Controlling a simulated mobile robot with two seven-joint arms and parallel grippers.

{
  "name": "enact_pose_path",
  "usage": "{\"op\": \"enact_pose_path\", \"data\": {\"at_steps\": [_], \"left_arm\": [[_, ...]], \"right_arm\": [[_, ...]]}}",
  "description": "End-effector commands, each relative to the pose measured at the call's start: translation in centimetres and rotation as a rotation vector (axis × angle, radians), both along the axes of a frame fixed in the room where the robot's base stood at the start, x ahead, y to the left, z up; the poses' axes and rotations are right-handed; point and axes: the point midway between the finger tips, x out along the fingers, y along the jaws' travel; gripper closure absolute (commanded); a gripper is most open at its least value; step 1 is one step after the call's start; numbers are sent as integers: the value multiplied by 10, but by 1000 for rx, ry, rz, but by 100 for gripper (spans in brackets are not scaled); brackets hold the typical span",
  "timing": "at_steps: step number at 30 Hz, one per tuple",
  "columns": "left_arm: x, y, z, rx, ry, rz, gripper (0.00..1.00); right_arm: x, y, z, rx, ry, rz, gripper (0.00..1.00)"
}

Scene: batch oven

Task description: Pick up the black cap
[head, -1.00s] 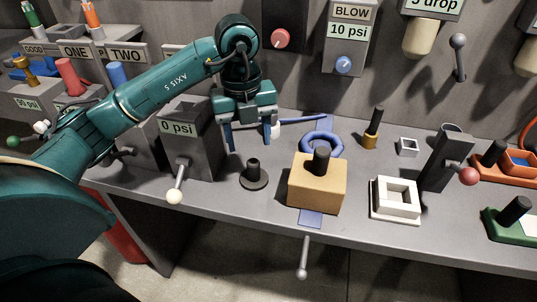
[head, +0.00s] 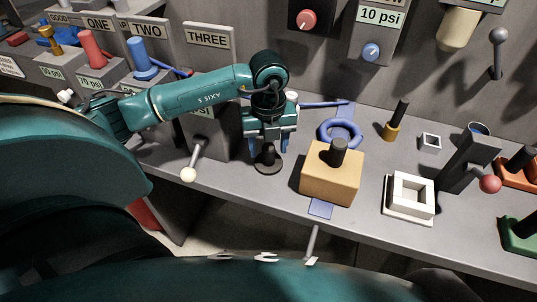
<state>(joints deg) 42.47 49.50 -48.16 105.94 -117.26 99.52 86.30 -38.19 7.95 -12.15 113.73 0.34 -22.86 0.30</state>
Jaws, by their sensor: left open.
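The black cap (head: 268,168), a flat round disc with an upright knob, sits on the grey bench in the head view. My left gripper (head: 269,148) is open and points down right at the cap. Its two blue fingers show to the left and right of the knob, with the knob's top near the gripper's underside. I cannot tell whether the fingers touch the cap. My right gripper is not in view.
A tan block (head: 330,178) with a black knob stands right of the cap. A blue ring (head: 340,133) lies behind that block. A lever with a white ball (head: 188,174) sticks out to the left. A white square frame (head: 409,198) is farther right.

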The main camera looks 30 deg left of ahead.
Motion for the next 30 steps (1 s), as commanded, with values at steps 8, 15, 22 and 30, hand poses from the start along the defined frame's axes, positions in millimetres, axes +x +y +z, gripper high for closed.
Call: {"op": "enact_pose_path", "data": {"at_steps": [8, 15, 22, 30], "left_arm": [[-1, 0, -26, -1, -1, 1, 46], [-1, 0, -26, -1, -1, 0, 50], [-1, 0, -26, -1, -1, 0, 69], [-1, 0, -26, -1, -1, 0, 91]], "right_arm": [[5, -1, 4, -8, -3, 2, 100], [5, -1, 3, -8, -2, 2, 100], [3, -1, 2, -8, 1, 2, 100], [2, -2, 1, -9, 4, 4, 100]]}}
